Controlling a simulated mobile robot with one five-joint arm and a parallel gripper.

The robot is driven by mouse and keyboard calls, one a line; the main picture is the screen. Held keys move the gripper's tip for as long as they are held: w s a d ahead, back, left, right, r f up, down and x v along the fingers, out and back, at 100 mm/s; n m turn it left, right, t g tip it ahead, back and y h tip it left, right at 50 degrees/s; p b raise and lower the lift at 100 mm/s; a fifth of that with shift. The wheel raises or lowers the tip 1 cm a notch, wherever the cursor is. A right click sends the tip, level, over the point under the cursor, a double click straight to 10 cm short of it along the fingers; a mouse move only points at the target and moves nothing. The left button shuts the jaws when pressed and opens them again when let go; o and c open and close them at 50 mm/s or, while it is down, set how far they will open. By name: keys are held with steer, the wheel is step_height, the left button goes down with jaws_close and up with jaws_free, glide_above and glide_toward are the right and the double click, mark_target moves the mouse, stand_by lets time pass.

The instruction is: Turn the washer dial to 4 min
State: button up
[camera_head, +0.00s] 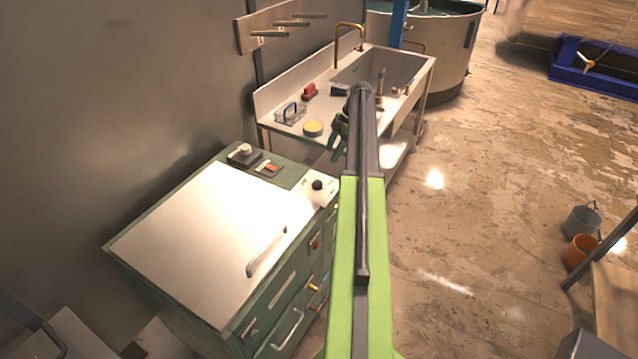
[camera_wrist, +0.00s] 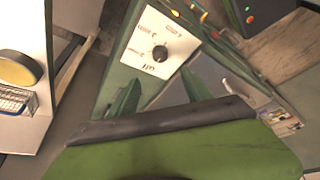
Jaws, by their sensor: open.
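The washer dial is a small black knob (camera_head: 317,185) on a white panel at the right corner of the green washer (camera_head: 160,205). In the wrist view the dial (camera_wrist: 160,53) sits on its white panel (camera_wrist: 150,28), with small marks around it that I cannot read. My gripper (camera_head: 338,140) is in front of the sink, beyond the dial in the head view, and apart from it. In the wrist view my gripper's two green fingers (camera_wrist: 158,97) are spread, with nothing between them. The dial lies just past the fingertips in that view.
The washer has a white lid (camera_head: 200,240) with a raised handle (camera_head: 267,250). Buckets (camera_head: 580,250) stand at right. The floor (camera_head: 470,200) right of the washer is open.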

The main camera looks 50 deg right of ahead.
mark_target(318, 182)
steer(key=b+x, duration=1.3)
steer(key=x, duration=0.2)
steer(key=shift+s+d+f, duration=0.1)
steer(key=shift+s+f, duration=0.1)
steer(key=shift+r, duration=0.15)
steer(key=c, duration=1.2)
steer(key=shift+d, duration=0.3)
jaws_close()
steer(key=shift+w+a, duration=0.1)
steer(key=shift+a, duration=0.2)
